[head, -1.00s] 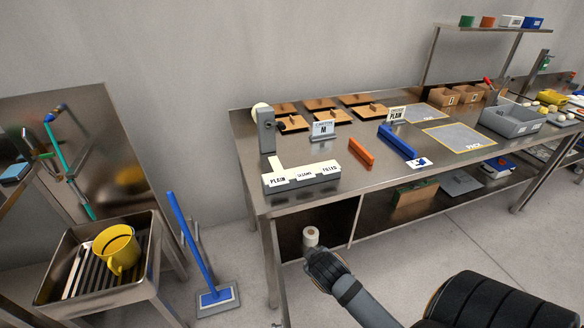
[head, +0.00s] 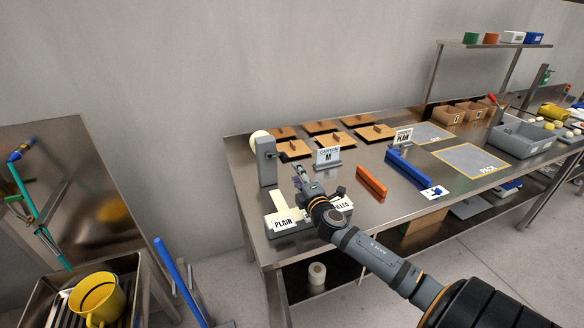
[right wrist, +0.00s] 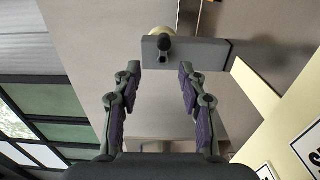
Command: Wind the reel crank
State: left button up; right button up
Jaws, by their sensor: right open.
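The reel stand is a grey post (head: 266,163) at the left end of the steel table, with a cream reel (head: 258,138) behind its top. My right gripper (head: 303,178) is over the table, just to the right of the post and near the crank. In the right wrist view the open jaws (right wrist: 160,85) have purple pads and nothing between them. The grey post (right wrist: 190,53) and the dark crank knob (right wrist: 165,47) show beyond the fingertips, apart from them. My left gripper is not in view.
A label holder with a PLAIN card (head: 284,222) stands below my right arm, which partly covers it. A CARTON M sign (head: 328,157), an orange bar (head: 371,184) and a blue bar (head: 408,168) are to the right. Wooden boards (head: 323,127) lie behind.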

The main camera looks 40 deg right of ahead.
aim_at(287, 160)
jog(key=x, duration=0.3)
jog(key=p+x, duration=0.1)
jog(key=x, duration=0.1)
jog(key=shift+s+d+f, duration=0.1)
jog(key=shift+f, duration=0.2)
jog(key=shift+w+d, duration=0.1)
jog(key=shift+w, duration=0.25)
jog(key=shift+w+d, duration=0.1)
jog(key=shift+w, duration=0.3)
jog(key=shift+p+x, duration=0.3)
jog(key=shift+x, duration=0.95)
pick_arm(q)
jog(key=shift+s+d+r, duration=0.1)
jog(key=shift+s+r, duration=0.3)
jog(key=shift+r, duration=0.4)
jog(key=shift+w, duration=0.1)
